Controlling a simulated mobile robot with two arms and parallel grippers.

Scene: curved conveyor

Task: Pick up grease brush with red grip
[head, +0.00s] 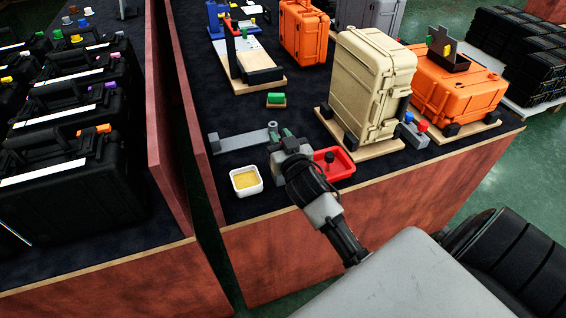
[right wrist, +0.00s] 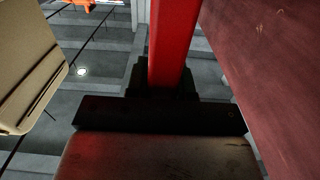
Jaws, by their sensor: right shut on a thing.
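My right gripper (head: 280,136) reaches over the front part of the work table, between a grey clamp-like bar and a red tray. It is shut. In the right wrist view a long red bar (right wrist: 168,45), which looks like the red grip of the grease brush, stands at the dark jaws (right wrist: 163,112). The brush's bristles do not show, and I cannot make out the brush in the head view. A white tub (head: 246,181) of yellow grease sits just left of my right gripper. My left gripper is not in view.
The grey bar (head: 240,141) lies behind the tub. A beige case (head: 372,85) and an orange case (head: 450,88) stand at the right. A narrow gap separates the left bench with black cases.

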